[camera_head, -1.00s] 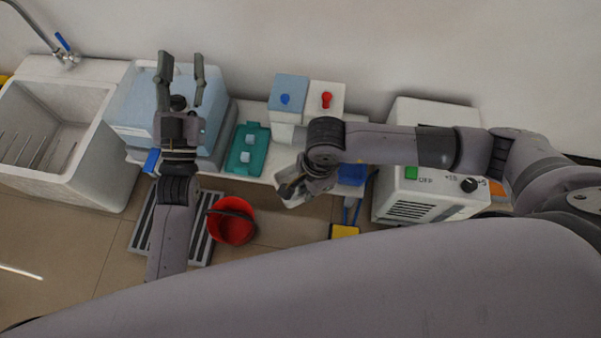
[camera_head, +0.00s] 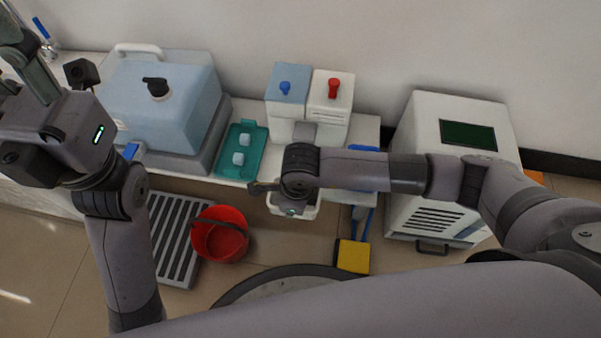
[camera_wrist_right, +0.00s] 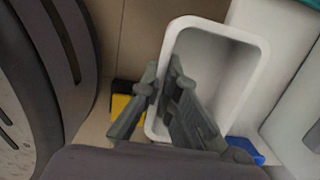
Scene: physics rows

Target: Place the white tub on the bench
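The white tub (camera_head: 310,211) shows in the head view, mostly hidden under my right wrist, in front of the bench's front edge. In the right wrist view the tub (camera_wrist_right: 240,40) is an open, empty rectangular container. My right gripper (camera_wrist_right: 163,72) has one finger on each side of its wall and is shut on it. The white bench (camera_head: 364,128) runs along the wall. My left gripper (camera_head: 25,60) is raised at the left, cut off by the picture edge; its opening is unclear.
A white machine (camera_head: 420,130) stands right. A red bucket (camera_head: 222,240), a floor grate (camera_head: 172,245) and a yellow-ended tool (camera_head: 352,256) are below.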

